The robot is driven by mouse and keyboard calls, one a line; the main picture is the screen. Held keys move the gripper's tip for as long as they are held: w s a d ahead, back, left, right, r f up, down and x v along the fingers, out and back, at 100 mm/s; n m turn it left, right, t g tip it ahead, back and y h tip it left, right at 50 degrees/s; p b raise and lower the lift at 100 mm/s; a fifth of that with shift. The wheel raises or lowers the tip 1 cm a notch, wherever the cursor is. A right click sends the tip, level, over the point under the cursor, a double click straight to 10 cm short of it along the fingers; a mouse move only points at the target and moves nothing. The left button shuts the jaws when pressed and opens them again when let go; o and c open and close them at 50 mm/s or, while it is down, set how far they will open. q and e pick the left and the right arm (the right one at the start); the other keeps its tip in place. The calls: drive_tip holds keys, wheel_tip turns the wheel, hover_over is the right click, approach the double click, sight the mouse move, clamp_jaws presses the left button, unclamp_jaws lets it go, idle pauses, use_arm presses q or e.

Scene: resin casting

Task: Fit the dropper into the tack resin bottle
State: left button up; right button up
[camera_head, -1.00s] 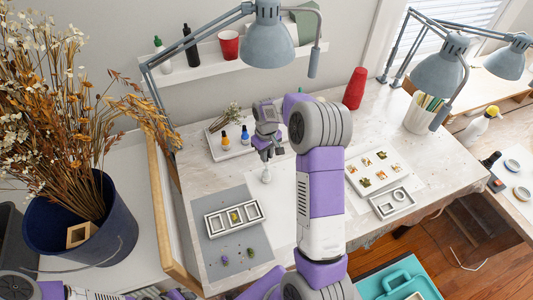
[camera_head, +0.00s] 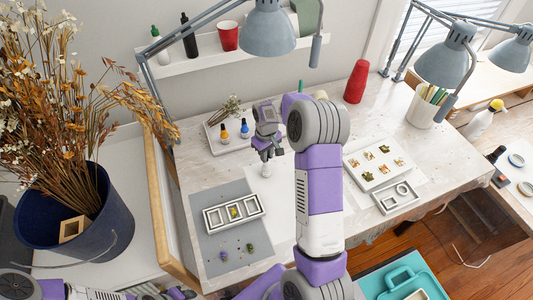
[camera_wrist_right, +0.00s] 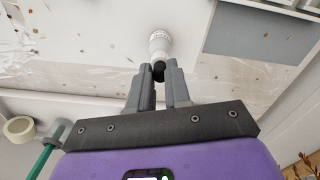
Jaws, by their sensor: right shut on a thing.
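My right gripper (camera_head: 266,157) points down above the small white tack resin bottle (camera_head: 266,171), which stands upright on the table. In the right wrist view, my right gripper (camera_wrist_right: 159,78) is shut on the black bulb of the dropper (camera_wrist_right: 158,70). The white bottle (camera_wrist_right: 160,42) with small print lies directly beyond the bulb, in line with it. The dropper's stem is hidden, and I cannot tell how deep it sits in the bottle's neck. Part of my left arm shows at the bottom left of the head view; its gripper is not visible.
A grey mat (camera_head: 208,245) holds a white three-part frame (camera_head: 212,229). Behind it stands a tray (camera_head: 218,149) with yellow and blue bottles. A white tray (camera_head: 356,170) of small pieces and a smaller tray (camera_head: 384,208) lie right. Lamps overhang the table.

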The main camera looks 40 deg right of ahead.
drive_tip(key=shift+f, duration=0.5)
drive_tip(key=o, duration=0.7)
drive_tip(key=shift+r, duration=0.1)
